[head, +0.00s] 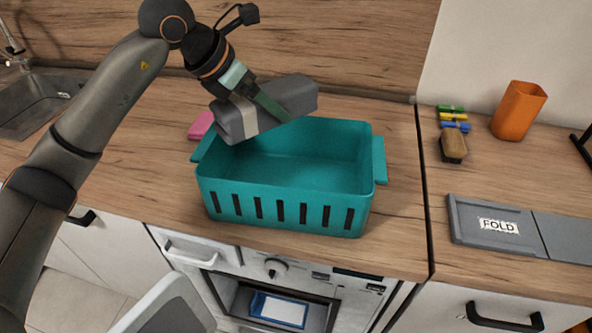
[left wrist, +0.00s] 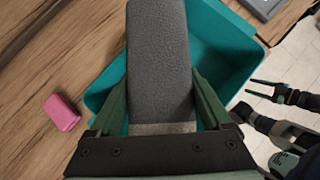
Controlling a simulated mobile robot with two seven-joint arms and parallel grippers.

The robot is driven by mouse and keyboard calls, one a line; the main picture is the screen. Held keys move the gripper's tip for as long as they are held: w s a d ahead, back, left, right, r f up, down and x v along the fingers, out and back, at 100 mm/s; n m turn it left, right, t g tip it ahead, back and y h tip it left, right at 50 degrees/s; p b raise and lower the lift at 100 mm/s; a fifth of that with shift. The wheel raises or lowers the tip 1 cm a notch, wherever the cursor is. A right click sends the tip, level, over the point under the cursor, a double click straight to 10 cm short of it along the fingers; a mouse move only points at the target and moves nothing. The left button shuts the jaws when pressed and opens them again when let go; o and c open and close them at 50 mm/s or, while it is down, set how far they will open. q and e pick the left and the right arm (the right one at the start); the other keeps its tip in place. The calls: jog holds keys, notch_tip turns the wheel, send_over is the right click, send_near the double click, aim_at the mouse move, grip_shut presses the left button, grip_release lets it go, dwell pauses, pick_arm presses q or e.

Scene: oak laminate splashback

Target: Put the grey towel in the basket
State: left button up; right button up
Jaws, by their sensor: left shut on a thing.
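The grey towel (head: 292,95) is a folded, block-like bundle with a pale band near its left end. My left gripper (head: 268,104) is shut on it and holds it tilted over the back left part of the teal basket (head: 280,205). In the left wrist view the towel (left wrist: 160,60) lies between the two green fingers (left wrist: 165,100), with the basket (left wrist: 222,35) below it. The part of the basket floor that I can see is bare; the towel hides some of the back left rim.
A pink block (head: 201,125) lies left of the basket. To the right are an orange cup (head: 518,110), a brush (head: 453,146), several coloured clips (head: 452,117) and a grey board marked FOLD (head: 490,228). A sink (head: 40,103) is at far left.

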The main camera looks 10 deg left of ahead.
pick_arm(q)
jog(key=shift+w+f, duration=0.15)
jog(key=shift+w, duration=0.05)
notch_tip(320, 180, down, 18)
jog(key=shift+r+p, duration=0.2)
jog(key=shift+p, duration=0.25)
jog(key=shift+f, duration=0.2)
jog(key=o, duration=1.4)
jog(key=shift+r, duration=0.1)
jog(key=shift+r, duration=0.25)
jog(key=v, duration=1.1)
jog(key=shift+s+a+r+b, duration=0.25)
jog(key=shift+s+b, duration=0.05)
jog(key=shift+b, duration=0.05)
